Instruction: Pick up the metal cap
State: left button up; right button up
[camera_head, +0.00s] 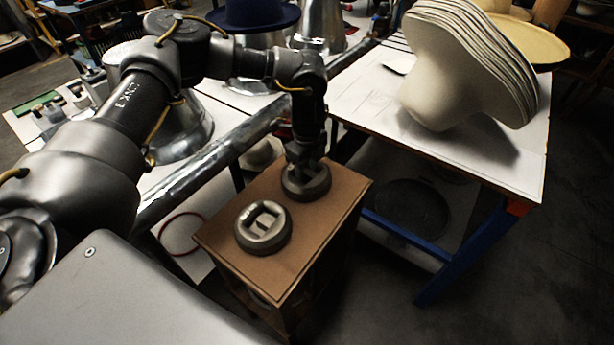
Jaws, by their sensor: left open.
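Two round, dark grey metal caps sit on a brown wooden box top. The nearer metal cap (263,229) lies toward the left front of the box, with a squarish opening in its top and nothing touching it. The farther metal cap (306,187) is near the back edge. My left gripper (305,172) points down at the farther cap, with its fingers at the cap's middle. The fingers are open; the fingertips are partly hidden against the cap, so I cannot tell whether they touch it. My right gripper is not in view.
The box top (310,245) is otherwise bare. A white table (365,110) with a stack of pale felt hats (470,60) stands to the right on blue legs. A metal pipe (215,160) runs behind the box on the left. A dark blue hat (255,14) is at the back.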

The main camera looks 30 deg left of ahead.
pick_arm(q)
jog(key=shift+f, duration=0.25)
grip_shut()
jog(key=shift+r, duration=0.1)
dwell(1.2)
